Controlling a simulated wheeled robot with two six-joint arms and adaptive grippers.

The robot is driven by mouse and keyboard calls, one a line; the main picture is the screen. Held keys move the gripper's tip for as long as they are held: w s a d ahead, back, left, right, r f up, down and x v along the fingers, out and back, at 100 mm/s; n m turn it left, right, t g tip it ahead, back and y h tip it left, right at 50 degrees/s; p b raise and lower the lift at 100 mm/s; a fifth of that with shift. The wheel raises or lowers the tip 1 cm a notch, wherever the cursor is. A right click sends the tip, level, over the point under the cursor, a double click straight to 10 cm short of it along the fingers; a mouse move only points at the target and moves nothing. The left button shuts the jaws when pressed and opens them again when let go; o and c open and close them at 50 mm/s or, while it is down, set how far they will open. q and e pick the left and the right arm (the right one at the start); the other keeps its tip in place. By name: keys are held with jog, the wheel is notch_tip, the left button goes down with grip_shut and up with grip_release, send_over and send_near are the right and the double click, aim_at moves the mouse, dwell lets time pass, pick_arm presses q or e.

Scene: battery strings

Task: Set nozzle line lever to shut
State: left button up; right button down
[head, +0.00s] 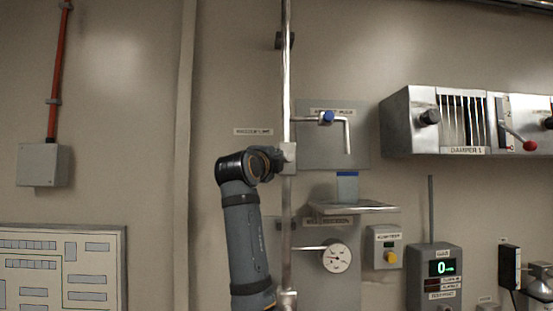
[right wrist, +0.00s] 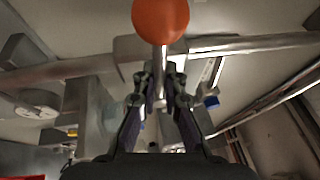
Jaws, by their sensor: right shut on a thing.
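The nozzle line is a vertical metal pipe (head: 287,80), with a valve body (head: 286,157) partway up and a small label plate (head: 253,131) to its left. In the right wrist view, the lever (right wrist: 161,60) is a thin metal stem with an orange ball knob (right wrist: 160,18), and the pipe (right wrist: 265,42) runs across behind it. My right gripper (right wrist: 160,82) is shut on the lever's stem, below the knob. In the head view, my right arm covers the lever, and the gripper (head: 273,160) is mostly hidden at the valve. My left gripper is out of view.
A small spout with a blue handle (head: 328,117) is right of the pipe, above a shelf (head: 352,208) holding a blue-topped container (head: 347,187). A round gauge (head: 337,257) is below. A damper box (head: 465,122) with a red-knobbed lever (head: 529,145) is at the right.

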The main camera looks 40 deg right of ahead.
jog(key=shift+r, duration=0.1)
jog(key=c, duration=1.4)
grip_release()
jog(key=v, duration=1.2)
jog(key=shift+d, duration=0.1)
